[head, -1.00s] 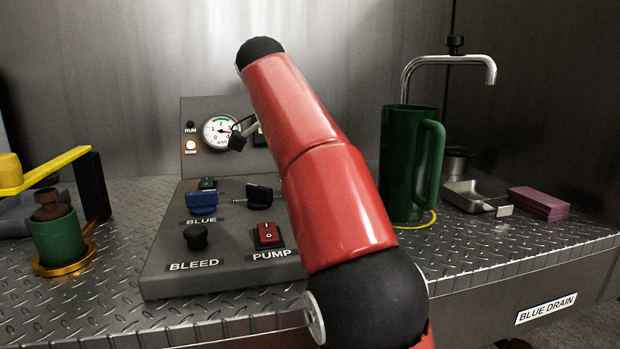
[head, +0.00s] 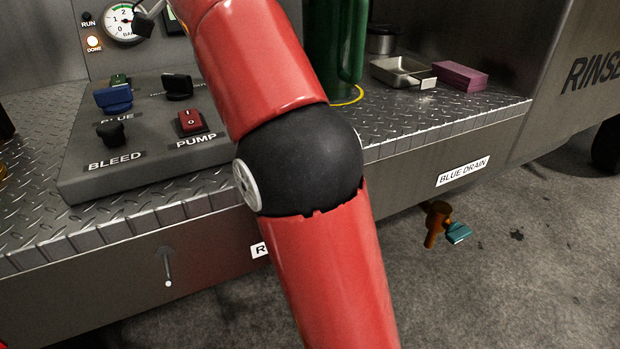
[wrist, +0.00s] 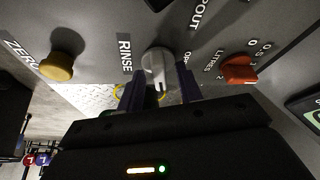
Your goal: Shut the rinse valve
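In the wrist view a pale grey knob (wrist: 158,63) sits on a grey panel beside the word RINSE. Its narrow handle points down in the picture, and partly hidden lettering starting "OP" is to its right. My gripper (wrist: 160,90) is open, with one dark finger on each side of the knob's handle. A gap shows between the handle and the fingers, and I cannot tell whether either touches. In the head view my red arm crosses the picture, and neither my gripper nor this knob shows there.
A yellow knob (wrist: 61,66) and a red knob (wrist: 239,69) flank the grey one. The head view shows a control box (head: 130,177), a green jug (head: 335,45), a metal tray (head: 402,72), a pink block (head: 460,75), a small front lever (head: 168,266) and a blue-handled drain tap (head: 457,233).

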